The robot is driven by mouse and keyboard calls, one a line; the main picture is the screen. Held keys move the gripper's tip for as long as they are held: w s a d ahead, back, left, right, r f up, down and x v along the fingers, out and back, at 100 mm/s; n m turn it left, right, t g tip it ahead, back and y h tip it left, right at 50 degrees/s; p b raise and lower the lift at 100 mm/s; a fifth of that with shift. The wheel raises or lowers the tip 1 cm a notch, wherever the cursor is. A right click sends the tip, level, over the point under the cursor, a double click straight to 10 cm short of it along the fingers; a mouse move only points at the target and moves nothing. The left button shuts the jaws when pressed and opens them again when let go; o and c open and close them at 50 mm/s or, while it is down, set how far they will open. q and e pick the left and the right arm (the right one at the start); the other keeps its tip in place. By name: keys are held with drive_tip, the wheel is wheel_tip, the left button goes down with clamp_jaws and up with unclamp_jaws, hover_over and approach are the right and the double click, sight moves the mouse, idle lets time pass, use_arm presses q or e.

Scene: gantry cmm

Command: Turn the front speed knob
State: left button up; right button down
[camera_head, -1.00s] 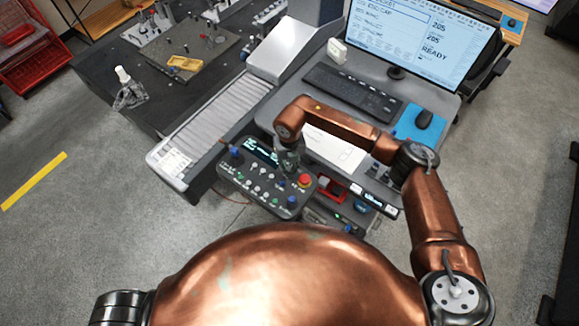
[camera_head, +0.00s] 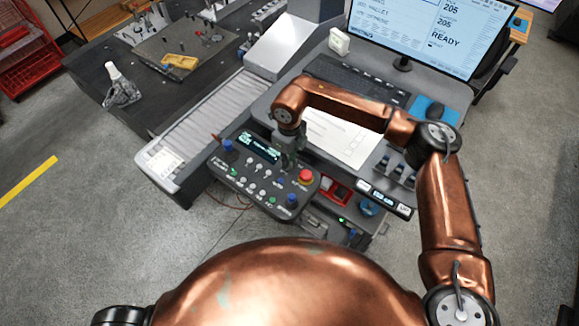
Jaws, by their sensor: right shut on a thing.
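The dark control box (camera_head: 236,180) stands in front of the desk, with a lit screen, small buttons and a red mushroom button (camera_head: 306,176). One blue knob (camera_head: 227,146) is at its far left corner, another blue knob (camera_head: 292,200) at its near right edge. I cannot tell from the labels which knob is for speed. My right gripper (camera_head: 289,160) points down at the box's far right part, just behind the red button and apart from both visible blue knobs. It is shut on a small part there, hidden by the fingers. My left gripper is out of view.
Behind the box are the desk with a white sheet (camera_head: 342,140), keyboard (camera_head: 357,84) and monitor (camera_head: 430,32). A bellows-covered rail (camera_head: 205,118) lies to the left.

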drive_tip(key=shift+f+n+b, duration=0.1)
drive_tip(key=shift+n+b, duration=0.6)
drive_tip(key=shift+b, duration=0.05)
drive_tip(key=shift+n, duration=0.3)
drive_tip(key=shift+b, duration=0.3)
drive_tip(key=c, duration=1.7)
unclamp_jaws()
drive_tip(key=shift+a, duration=0.1)
drive_tip(key=shift+c, duration=0.2)
drive_tip(key=shift+r, duration=0.3)
wheel_tip(320, 180, up, 12)
drive_tip(key=shift+f, duration=0.2)
